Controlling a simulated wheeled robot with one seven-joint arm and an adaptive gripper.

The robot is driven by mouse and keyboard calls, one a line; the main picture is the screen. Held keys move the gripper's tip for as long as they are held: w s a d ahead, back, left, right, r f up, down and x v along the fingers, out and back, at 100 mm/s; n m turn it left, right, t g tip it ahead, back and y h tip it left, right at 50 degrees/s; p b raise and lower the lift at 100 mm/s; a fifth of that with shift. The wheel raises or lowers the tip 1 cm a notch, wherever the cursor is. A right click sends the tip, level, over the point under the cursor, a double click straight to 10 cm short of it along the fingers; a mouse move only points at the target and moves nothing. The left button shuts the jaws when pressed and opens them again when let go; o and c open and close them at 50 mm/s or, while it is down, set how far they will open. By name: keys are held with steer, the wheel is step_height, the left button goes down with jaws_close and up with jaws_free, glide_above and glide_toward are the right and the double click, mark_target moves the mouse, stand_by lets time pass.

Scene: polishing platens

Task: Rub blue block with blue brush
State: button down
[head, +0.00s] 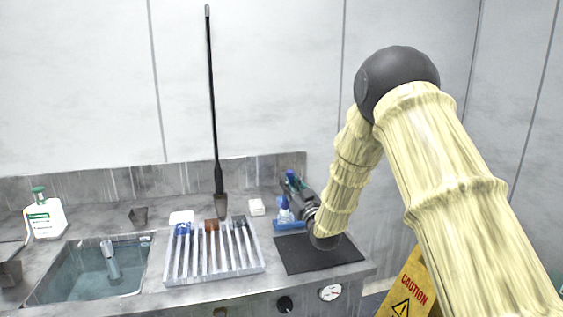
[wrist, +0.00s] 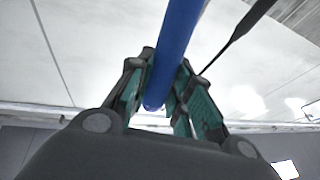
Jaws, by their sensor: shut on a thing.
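My gripper (head: 291,182) is at the back right of the counter, above the dark mat's back left corner. In the wrist view its green-padded fingers (wrist: 165,105) are shut around a blue handle (wrist: 178,45), which runs out of the top of the picture. In the head view a blue brush (head: 284,204) with a pale lower part hangs below the fingers. Directly under it lies a flat blue block (head: 289,226) at the mat's back edge. The brush's lower end appears to meet the block, but I cannot tell whether they touch.
A slotted rack (head: 214,272) holds blue, brown and dark pieces left of the dark mat (head: 318,258). A sink (head: 90,282) and a green-capped bottle (head: 44,218) are further left. A tall black rod (head: 212,100) stands behind the rack. A yellow caution sign (head: 408,290) is at right.

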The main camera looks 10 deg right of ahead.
step_height(320, 180, up, 8)
steer(key=a+p, duration=0.2)
steer(key=shift+a, duration=0.4)
stand_by(0.8)
